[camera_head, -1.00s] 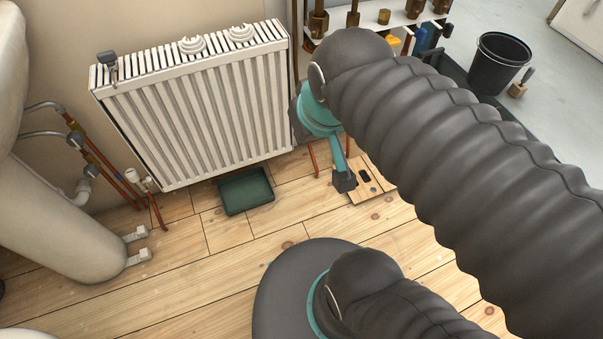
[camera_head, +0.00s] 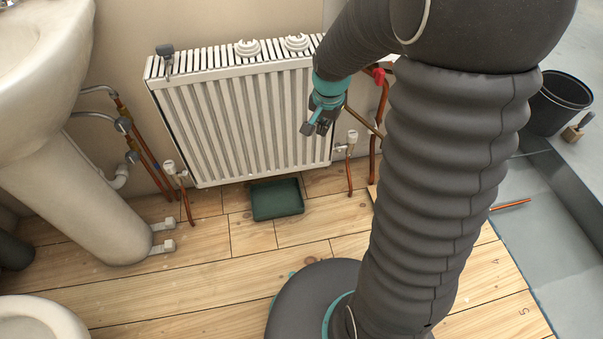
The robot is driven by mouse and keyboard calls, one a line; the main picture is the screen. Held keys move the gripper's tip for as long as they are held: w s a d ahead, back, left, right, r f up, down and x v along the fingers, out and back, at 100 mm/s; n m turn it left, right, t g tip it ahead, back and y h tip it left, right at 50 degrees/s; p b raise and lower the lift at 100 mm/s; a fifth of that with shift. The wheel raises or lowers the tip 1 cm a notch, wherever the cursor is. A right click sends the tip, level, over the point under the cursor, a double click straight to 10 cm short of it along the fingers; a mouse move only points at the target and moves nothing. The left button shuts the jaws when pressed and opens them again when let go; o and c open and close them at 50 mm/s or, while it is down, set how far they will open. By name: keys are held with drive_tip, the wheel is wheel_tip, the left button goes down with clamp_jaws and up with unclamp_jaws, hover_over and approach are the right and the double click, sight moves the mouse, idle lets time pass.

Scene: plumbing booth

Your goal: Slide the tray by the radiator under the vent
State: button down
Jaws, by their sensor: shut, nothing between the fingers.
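The dark green tray (camera_head: 277,200) lies flat on the wooden floor by the radiator (camera_head: 235,120), below the right half of its bottom edge. A small grey fitting (camera_head: 166,56) sits at the radiator's top left corner; I cannot tell for sure that it is the vent. My gripper (camera_head: 314,129) is shut and empty. It hangs in front of the radiator's upper right part, well above the tray and apart from it.
Valves with copper pipes stand at the radiator's lower left (camera_head: 172,170) and lower right (camera_head: 351,140). A basin pedestal (camera_head: 85,200) stands at the left, with a toilet rim (camera_head: 40,318) at the lower left. The floor in front of the tray is clear. A black bucket (camera_head: 562,100) stands far right.

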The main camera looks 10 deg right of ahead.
drive_tip(key=w+d+f+m+g, duration=0.1)
drive_tip(key=w+f+m, duration=0.15)
drive_tip(key=f, duration=0.65)
drive_tip(key=w+f+m+g, duration=0.1)
drive_tip(key=w+f, duration=0.2)
drive_tip(key=f, duration=0.5)
drive_tip(key=m+b, duration=0.1)
drive_tip(key=m, duration=0.6)
approach(308, 208)
drive_tip(key=d+r, duration=0.3)
drive_tip(key=d, duration=0.1)
wheel_tip(308, 208, down, 10)
drive_tip(key=shift+w+r+b, duration=0.1)
drive_tip(key=shift+r+b, duration=0.05)
drive_tip(key=shift+b, duration=0.3)
drive_tip(key=a, duration=0.2)
drive_tip(key=shift+a, duration=0.95)
